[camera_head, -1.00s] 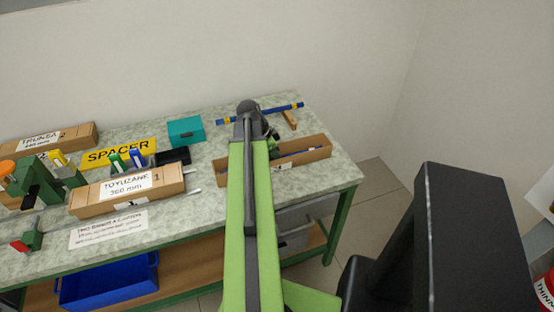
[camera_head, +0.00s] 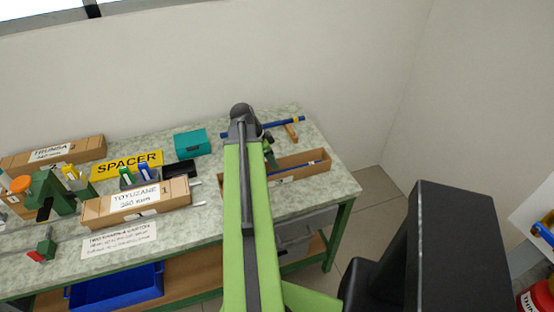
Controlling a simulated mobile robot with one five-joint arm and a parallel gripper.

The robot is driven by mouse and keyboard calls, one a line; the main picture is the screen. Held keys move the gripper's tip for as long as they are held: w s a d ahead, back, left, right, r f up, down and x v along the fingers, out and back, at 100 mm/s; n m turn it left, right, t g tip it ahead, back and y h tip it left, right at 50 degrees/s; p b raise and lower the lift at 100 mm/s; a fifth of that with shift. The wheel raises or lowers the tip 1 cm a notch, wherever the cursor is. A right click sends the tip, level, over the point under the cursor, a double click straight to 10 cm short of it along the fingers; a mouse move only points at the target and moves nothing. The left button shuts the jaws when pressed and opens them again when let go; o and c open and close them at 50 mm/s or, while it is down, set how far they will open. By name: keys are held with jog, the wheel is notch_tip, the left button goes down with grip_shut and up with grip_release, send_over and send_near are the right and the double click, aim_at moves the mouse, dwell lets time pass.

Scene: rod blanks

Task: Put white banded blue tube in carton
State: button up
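An open long brown carton (camera_head: 318,170) lies at the right part of the bench. A thin blue tube (camera_head: 313,163) shows inside it; its bands are too small to make out. Another blue tube (camera_head: 280,125) with a yellow band near its right end lies behind the carton, its right part on a small wooden rest (camera_head: 291,134). My gripper (camera_head: 270,155) shows only as a dark shape pointing down at the carton's back side. Its fingers and anything between them cannot be made out.
Closed cartons labelled TOYUZANE (camera_head: 137,203) and TRUNSA (camera_head: 50,153) lie at the left. A blue bin (camera_head: 115,288) sits below.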

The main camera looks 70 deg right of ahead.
jog(key=p+v, duration=0.2)
jog(key=v, duration=0.3)
jog(key=shift+p, duration=0.35)
jog(key=w+a+f+n+t, duration=0.25)
jog(key=w+a+n, duration=1.25)
jog(key=w+a, duration=1.15)
jog(key=w+a+n+y, duration=0.1)
jog(key=w+a+n, duration=0.2)
jog(key=a, duration=1.1)
jog(key=w+a+n+t+y, duration=0.1)
jog(key=w+a+n, duration=0.2)
jog(key=a+n, duration=0.7)
jog(key=a, duration=0.5)
jog(key=shift+r+y, duration=0.3)
jog(key=shift+y, duration=0.1)
